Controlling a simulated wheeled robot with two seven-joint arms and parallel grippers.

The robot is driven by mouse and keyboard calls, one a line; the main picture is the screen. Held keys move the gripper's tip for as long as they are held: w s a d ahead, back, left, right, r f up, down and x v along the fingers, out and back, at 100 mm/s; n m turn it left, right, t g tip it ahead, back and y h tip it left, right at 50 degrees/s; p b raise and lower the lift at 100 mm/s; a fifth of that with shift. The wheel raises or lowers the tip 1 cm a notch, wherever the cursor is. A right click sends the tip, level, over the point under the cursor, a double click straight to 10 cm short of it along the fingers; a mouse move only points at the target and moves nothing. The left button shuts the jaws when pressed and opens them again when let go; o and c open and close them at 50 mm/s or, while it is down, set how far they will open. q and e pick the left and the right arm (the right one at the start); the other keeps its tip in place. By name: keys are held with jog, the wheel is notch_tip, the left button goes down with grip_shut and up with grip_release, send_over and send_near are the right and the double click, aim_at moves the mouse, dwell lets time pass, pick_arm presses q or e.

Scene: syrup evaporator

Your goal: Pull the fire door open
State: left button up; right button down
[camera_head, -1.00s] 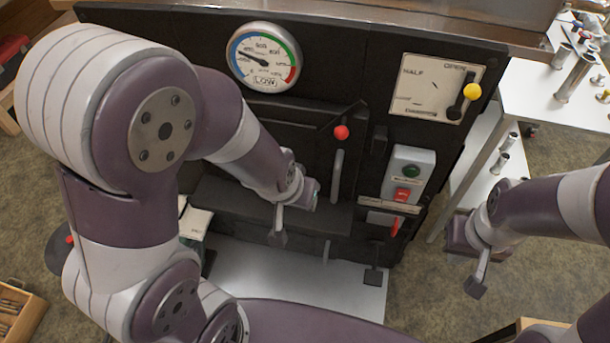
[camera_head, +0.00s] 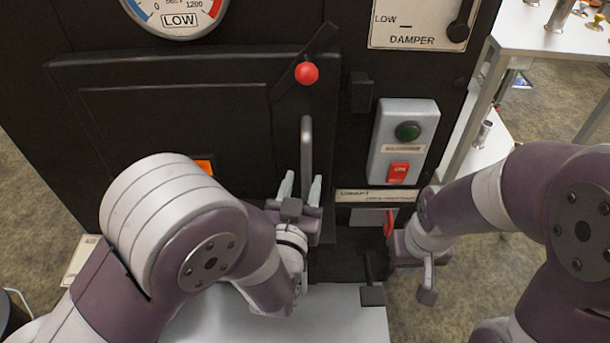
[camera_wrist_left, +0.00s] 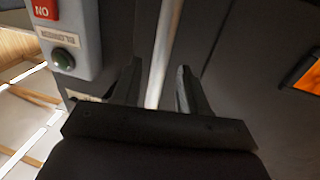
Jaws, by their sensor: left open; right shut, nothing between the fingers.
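The black fire door (camera_head: 170,125) is on the front of the evaporator and looks closed. A grey vertical bar handle (camera_head: 306,145) stands at its right side. Above the handle is a dark latch lever with a red ball knob (camera_head: 307,73). My left gripper (camera_head: 300,185) is open at the handle's lower part, its fingers pointing up on either side of it. In the left wrist view the handle (camera_wrist_left: 166,50) runs between the two open fingers (camera_wrist_left: 158,88), with gaps showing. My right gripper (camera_head: 427,290) is shut and empty, low to the right of the evaporator front.
A blower switch box (camera_head: 403,140) with a green button and red switch is right of the door. A small red handle (camera_head: 389,223) sits below it, near my right arm. A damper plate (camera_head: 420,22) and gauge (camera_head: 178,12) are above. A white table (camera_head: 545,40) stands right.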

aim_at(305, 176)
pick_arm(q)
jog(key=shift+w+d+b, duration=0.15)
jog(key=shift+w+d, duration=0.05)
jog(key=shift+w, duration=0.75)
jog(key=shift+w+d+b, duration=0.15)
jog(key=shift+w+d, duration=0.05)
jog(key=shift+w, duration=0.75)
jog(key=shift+c, duration=0.3)
grip_shut()
